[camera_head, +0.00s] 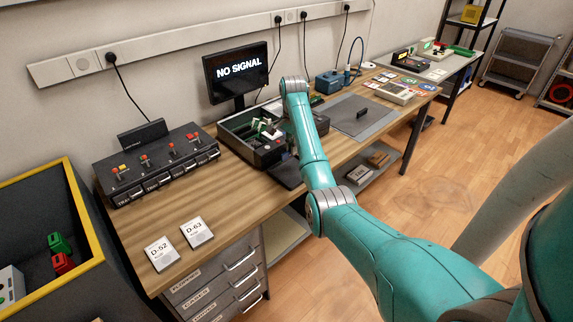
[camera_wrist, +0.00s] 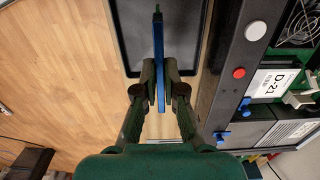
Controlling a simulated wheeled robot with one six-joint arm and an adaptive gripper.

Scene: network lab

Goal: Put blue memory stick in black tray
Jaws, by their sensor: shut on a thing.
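My gripper (camera_wrist: 160,80) is shut on the blue memory stick (camera_wrist: 158,45), a thin upright blue strip between the two fingers in the wrist view. The black tray (camera_wrist: 133,45) lies beneath and beyond the stick in that view, with bare floor of the tray on both sides of it. The stick appears above the tray; how high, I cannot tell. In the head view, the black tray (camera_head: 287,176) shows partly behind my arm, at the front edge of the bench. My gripper and the stick are not discernible there.
An open computer case (camera_wrist: 232,75) with a D-21 label stands right of the tray in the wrist view; it also shows on the bench in the head view (camera_head: 268,155). A monitor (camera_head: 236,72) stands behind it. A grey mat (camera_head: 345,116) lies to the right.

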